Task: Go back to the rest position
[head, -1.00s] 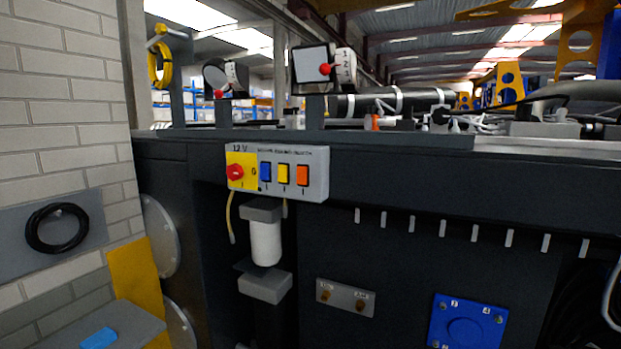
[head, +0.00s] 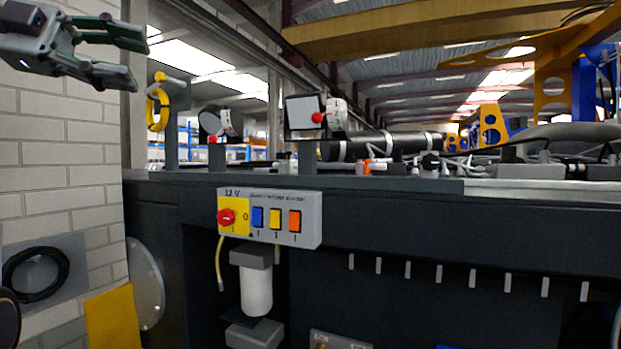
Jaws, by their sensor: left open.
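My left gripper (head: 118,54) is at the top left of the head view, in front of the pale brick wall. Its two fingers point right and stand apart, with nothing between them. It is clear of the chassis (head: 400,222). The grey 12 V switch panel (head: 268,218) with a red rotary knob (head: 226,217) and blue, yellow and orange switches is on the chassis front, below and right of the gripper. My right gripper is not in view.
A yellow ring (head: 157,108) hangs on a post right of the gripper. A white filter cylinder (head: 256,290) hangs below the panel. A black coil (head: 35,275) is on the wall.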

